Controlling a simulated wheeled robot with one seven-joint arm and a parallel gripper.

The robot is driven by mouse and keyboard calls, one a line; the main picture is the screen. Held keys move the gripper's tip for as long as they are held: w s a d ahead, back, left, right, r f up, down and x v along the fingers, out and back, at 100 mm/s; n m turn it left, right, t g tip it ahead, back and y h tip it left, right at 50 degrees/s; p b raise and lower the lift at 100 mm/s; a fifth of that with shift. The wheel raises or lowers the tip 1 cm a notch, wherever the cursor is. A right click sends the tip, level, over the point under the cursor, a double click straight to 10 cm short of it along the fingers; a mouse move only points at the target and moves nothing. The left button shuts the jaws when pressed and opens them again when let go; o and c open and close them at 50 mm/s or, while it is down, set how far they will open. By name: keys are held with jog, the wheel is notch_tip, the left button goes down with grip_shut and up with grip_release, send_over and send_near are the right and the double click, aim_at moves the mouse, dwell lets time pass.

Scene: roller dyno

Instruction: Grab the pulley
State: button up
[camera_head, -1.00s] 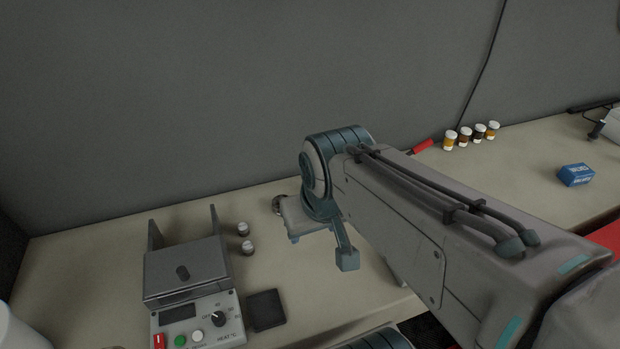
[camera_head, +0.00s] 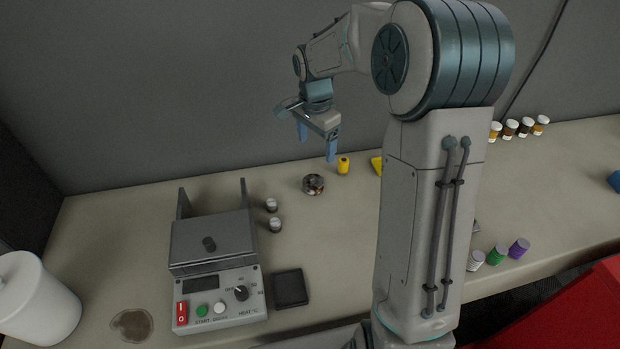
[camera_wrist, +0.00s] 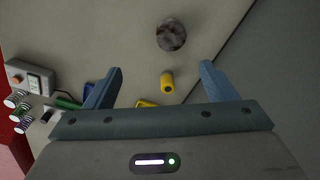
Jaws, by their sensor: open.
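A small round piece with a mottled grey-brown face (camera_head: 313,184) lies on the bench, right of the heater box; it looks like the pulley. In the wrist view this round piece (camera_wrist: 171,34) is at the top, beyond the fingertips. My gripper (camera_head: 317,147) is raised above the bench near the back wall, fingers pointing down. It is open and empty, and apart from the round piece. In the wrist view both blue fingers (camera_wrist: 161,70) are spread wide. A yellow cylinder (camera_wrist: 167,82) appears between them, below on the bench.
A heater box (camera_head: 215,250) with upright plates stands left, with two small capped jars (camera_head: 274,215) beside it. The yellow cylinder (camera_head: 343,165) stands just right of the round piece. Several bottles (camera_head: 518,128) line the back right. Bare bench lies in front of the round piece.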

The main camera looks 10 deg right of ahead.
notch_tip(320, 180, down, 3)
jog(key=w+m, duration=0.2)
jog(key=p, duration=0.1)
send_over(313, 181)
notch_tip(313, 181, down, 8)
jog(key=shift+f, duration=0.1)
jog(key=shift+f+p, duration=1.25)
jog(key=shift+f, duration=1.4)
jog(key=c, duration=1.3)
